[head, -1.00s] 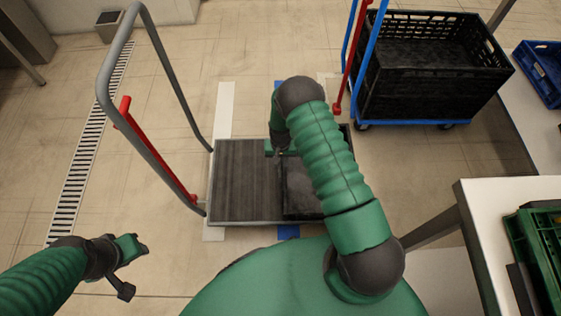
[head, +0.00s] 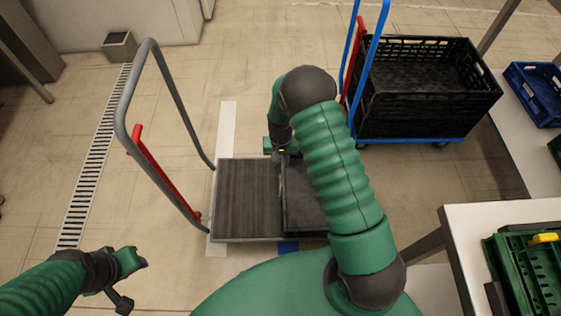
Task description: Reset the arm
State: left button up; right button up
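My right arm rises from my green body and bends over the grey platform cart (head: 245,200). My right gripper (head: 281,150) is above the far edge of the cart, by a black crate (head: 304,205) on its right half. My forearm hides part of that crate, and the fingers are too small and covered to read. My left gripper (head: 132,280) is at the lower left, clear of the cart, with its two fingers spread apart and nothing between them.
A blue-framed trolley (head: 400,142) with a black crate (head: 425,110) stands at the upper right. A white table (head: 462,245) at the right bears a green crate (head: 520,270). A blue crate (head: 537,95) is farther back. The cart's grey handle (head: 128,105) stands up at left.

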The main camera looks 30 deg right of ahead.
dwell(0.3)
jog(key=s+a+r+n+t, duration=0.1)
jog(key=s+a+r+n, duration=0.2)
jog(key=s+a+r, duration=0.45)
jog(key=s+a+r+n+t, duration=0.2)
jog(key=s+a+r+n, duration=0.2)
jog(key=s+r, duration=0.65)
jog(key=w+r+p, duration=0.3)
jog(key=r+p, duration=2.2)
jog(key=r, duration=0.1)
jog(key=shift+w+d+r+m+g, duration=0.15)
jog(key=shift+d+r+m+g, duration=0.1)
jog(key=shift+r+m+g, duration=0.05)
